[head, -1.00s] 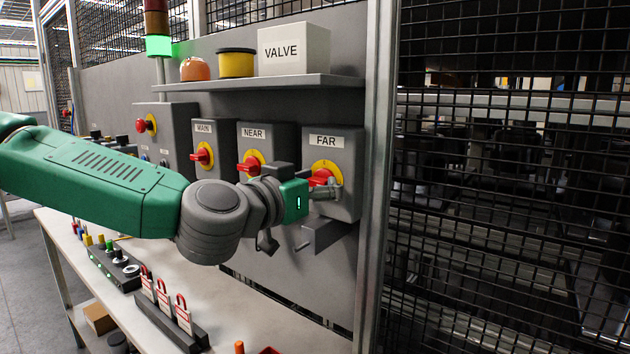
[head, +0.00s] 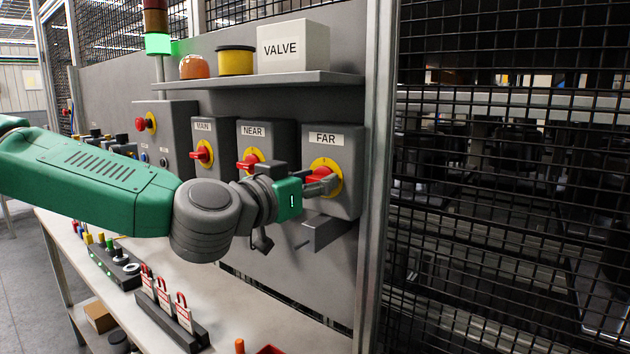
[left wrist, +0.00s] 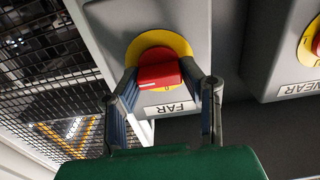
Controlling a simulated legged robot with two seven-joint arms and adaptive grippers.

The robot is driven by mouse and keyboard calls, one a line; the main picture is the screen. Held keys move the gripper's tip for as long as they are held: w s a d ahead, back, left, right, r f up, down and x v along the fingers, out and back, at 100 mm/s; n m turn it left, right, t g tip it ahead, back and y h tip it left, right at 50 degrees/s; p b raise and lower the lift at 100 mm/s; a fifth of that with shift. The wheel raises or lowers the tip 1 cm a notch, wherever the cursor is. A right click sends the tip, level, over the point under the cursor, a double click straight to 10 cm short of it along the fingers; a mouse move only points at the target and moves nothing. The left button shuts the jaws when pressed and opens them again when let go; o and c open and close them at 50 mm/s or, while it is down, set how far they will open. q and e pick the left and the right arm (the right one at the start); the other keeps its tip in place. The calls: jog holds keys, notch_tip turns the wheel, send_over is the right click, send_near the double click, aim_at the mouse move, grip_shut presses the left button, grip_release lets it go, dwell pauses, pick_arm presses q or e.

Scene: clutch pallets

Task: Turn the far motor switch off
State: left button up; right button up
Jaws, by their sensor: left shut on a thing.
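The far motor switch is a grey box labelled FAR (head: 345,150) with a red handle (head: 317,175) on a yellow disc. In the left wrist view the red handle (left wrist: 160,76) shows large, with the label upside down below it. My left gripper (head: 325,183) is at the handle. In the left wrist view its two fingers (left wrist: 165,85) stand on either side of the red handle, shut on it. The fingers hide part of the handle in the head view. My right gripper is not in view.
The NEAR switch (head: 252,137) and MAIN switch (head: 204,130) sit to the left. A shelf (head: 270,84) with a VALVE box (head: 292,48) runs above. A metal post and mesh fence (head: 500,200) stand to the right.

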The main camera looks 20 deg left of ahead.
pick_arm(q)
jog(key=shift+w+a+n, duration=0.1)
jog(key=shift+a+n, duration=0.05)
jog(key=shift+n, duration=0.25)
jog(key=n+b, duration=0.1)
jog(key=n, duration=0.2)
jog(key=shift+n, duration=0.3)
jog(key=n+b, duration=0.2)
jog(key=n, duration=0.2)
jog(key=shift+a+n, duration=0.1)
jog(key=shift+n, duration=0.2)
jog(key=n+b, duration=0.2)
jog(key=n, duration=0.2)
jog(key=shift+w+f+n, duration=0.1)
jog(key=shift+f+n, duration=0.05)
jog(key=shift+n, duration=0.15)
jog(key=shift+n+b, duration=1.1)
jog(key=shift+n, duration=1.1)
